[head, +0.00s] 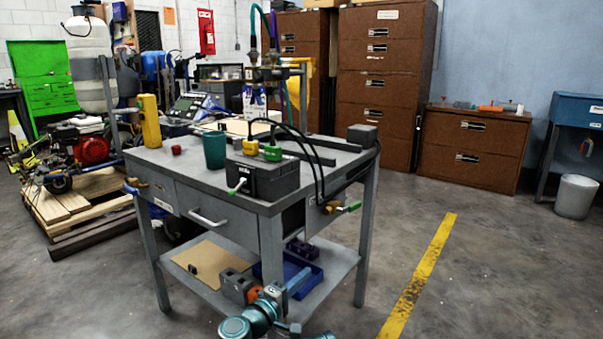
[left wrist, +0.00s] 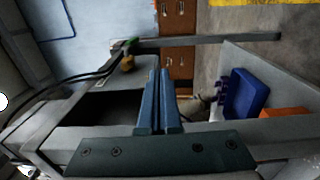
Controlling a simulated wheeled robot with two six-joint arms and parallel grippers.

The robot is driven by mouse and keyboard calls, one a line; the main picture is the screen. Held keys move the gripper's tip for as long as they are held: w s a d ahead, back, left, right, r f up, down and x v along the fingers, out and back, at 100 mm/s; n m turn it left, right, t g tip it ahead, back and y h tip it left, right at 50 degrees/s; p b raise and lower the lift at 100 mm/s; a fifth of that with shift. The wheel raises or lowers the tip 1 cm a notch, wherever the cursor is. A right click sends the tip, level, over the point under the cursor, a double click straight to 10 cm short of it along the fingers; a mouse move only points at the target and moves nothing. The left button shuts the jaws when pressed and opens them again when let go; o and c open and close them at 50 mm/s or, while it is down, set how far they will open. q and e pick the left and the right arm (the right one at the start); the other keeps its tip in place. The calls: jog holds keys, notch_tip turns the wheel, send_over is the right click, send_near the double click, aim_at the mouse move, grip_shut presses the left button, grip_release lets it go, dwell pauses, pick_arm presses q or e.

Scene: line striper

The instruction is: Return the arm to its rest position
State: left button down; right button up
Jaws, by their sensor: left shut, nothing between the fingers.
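My left arm, teal and grey, shows at the bottom of the head view in front of the grey workbench (head: 190,165). Its left gripper (head: 301,279) is low, near the front edge of the bench's lower shelf (head: 340,268). In the left wrist view the two blue-grey fingers of the left gripper (left wrist: 158,78) lie side by side, shut, with nothing between them. The bench frame and the blue tray (left wrist: 245,95) show beyond them. My right gripper is in neither view.
The lower shelf holds a blue tray (head: 306,271), a cardboard sheet (head: 207,262) and a grey block (head: 236,287). A dark box (head: 265,178) and a green cup (head: 214,150) stand on the bench top. Open floor with a yellow line (head: 420,275) lies at right.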

pick_arm(q)
jog(key=s+a+f+m+g+y, duration=0.1)
jog(key=s+f+m+g+y, duration=0.1)
jog(key=s+f+m+g, duration=0.45)
jog(key=s+a+f+m+g+y, duration=0.1)
jog(key=a+f+m+g, duration=0.15)
jog(key=f, duration=0.65)
jog(key=s+a+f+m+g+y, duration=0.1)
jog(key=s+a+f+g+y, duration=0.25)
jog(key=a, duration=0.35)
jog(key=s+a+f+m+g+y, duration=0.1)
jog(key=s+a+f+g+y, duration=0.15)
jog(key=s+a+y, duration=0.35)
jog(key=s+d+r+m+p, duration=0.4)
jog(key=d+r+p, duration=0.6)
jog(key=r+p, duration=0.25)
notch_tip(320, 180, up, 37)
jog(key=p, duration=3.7)
jog(key=shift+s+n+p, duration=0.25)
jog(key=shift+n+p, duration=0.05)
jog(key=shift+p, duration=0.05)
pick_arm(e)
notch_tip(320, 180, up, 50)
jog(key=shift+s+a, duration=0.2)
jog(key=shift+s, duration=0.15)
pick_arm(q)
jog(key=shift+f, duration=0.15)
